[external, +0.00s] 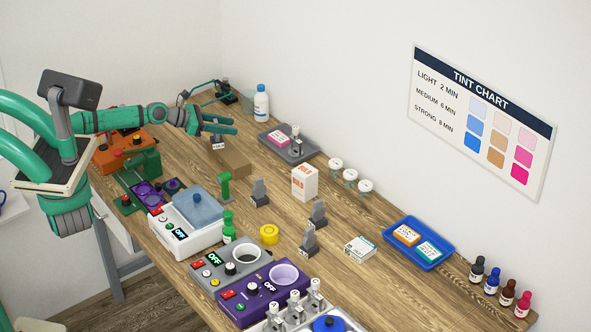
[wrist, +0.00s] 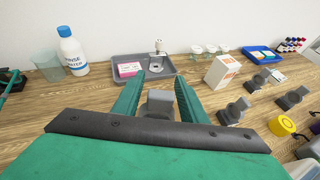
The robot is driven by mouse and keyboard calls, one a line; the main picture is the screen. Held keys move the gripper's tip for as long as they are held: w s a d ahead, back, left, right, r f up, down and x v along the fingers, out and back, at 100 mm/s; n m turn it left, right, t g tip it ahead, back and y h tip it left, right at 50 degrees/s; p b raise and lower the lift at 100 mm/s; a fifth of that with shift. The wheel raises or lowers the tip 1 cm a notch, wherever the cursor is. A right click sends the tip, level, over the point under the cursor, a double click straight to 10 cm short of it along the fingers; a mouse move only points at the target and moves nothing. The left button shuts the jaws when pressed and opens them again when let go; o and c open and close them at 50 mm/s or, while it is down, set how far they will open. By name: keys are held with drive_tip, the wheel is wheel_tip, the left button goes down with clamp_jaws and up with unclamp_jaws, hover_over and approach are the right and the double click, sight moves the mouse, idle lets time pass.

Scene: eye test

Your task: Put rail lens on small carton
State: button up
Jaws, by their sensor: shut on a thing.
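My gripper (external: 228,127) reaches out over the far left part of the table. In the wrist view its two green fingers (wrist: 160,92) are closed on a grey piece, which I take for the rail lens (wrist: 160,104). A small white and teal carton (external: 360,248) lies flat at the middle right, apart from the gripper. A taller white and orange carton (external: 305,182) stands upright nearer.
Grey stands (external: 260,192) (external: 318,213) (external: 308,242) stand between gripper and small carton. A grey tray (external: 304,157) holds a pink box and another labelled piece. A blue tray (external: 440,262), jars (external: 350,176) and a rinse bottle (external: 261,103) line the wall side. Devices fill the front.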

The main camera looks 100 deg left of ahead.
drive_tip(key=shift+w+a+f, duration=0.1)
drive_tip(key=shift+a+f, duration=0.15)
drive_tip(key=shift+f, duration=0.6)
drive_tip(key=shift+w+a+f, duration=0.15)
drive_tip(key=shift+a+f, duration=0.1)
drive_tip(key=shift+f, duration=0.55)
drive_tip(key=shift+w+a+f, duration=0.1)
drive_tip(key=shift+a+f, duration=0.15)
drive_tip(key=shift+f, duration=0.6)
drive_tip(key=shift+f, duration=0.1)
drive_tip(key=o, duration=1.1)
drive_tip(key=shift+s, duration=0.1)
drive_tip(key=v, duration=1.2)
